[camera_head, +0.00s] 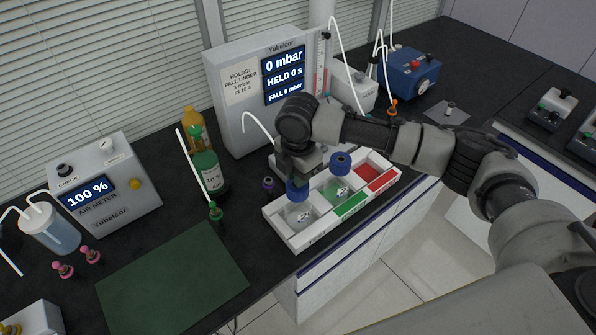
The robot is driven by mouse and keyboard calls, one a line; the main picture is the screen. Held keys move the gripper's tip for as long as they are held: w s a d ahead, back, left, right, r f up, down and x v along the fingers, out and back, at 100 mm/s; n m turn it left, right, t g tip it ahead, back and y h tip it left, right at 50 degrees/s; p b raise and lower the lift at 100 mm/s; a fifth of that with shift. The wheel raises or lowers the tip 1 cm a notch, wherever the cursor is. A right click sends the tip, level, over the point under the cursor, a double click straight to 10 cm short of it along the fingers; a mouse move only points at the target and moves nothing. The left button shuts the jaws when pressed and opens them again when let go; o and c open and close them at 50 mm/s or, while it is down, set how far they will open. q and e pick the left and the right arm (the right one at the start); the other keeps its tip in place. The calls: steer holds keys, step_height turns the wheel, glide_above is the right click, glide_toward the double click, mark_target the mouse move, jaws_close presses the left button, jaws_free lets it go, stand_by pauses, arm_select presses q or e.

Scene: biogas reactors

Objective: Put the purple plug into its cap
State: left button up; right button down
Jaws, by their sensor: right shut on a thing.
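A small dark purple piece (268,184), which looks like the purple plug, stands on the black bench just left of the white tray. My right gripper (298,178) points down over the tray's left compartment, right at the blue cap (297,190) of a clear bottle (298,214). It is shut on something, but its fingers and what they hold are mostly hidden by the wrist. A second blue cap (340,163) tops a bottle in the green-marked middle compartment. My left gripper is out of view.
The white tray (293,242) has a red compartment at its right end, with no bottle visible. A green bottle (207,170), a green plug (215,211) and pink plugs (63,270) stand to the left. A display unit (230,95) with thin tubes stands behind. The green mat (172,278) is clear.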

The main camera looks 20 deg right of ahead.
steer(key=shift+f, duration=0.35)
stand_by(0.3)
steer(key=c, duration=1)
jaws_free()
step_height(320, 180, up, 11)
steer(key=shift+f+b, duration=0.1)
steer(key=shift+b, duration=1)
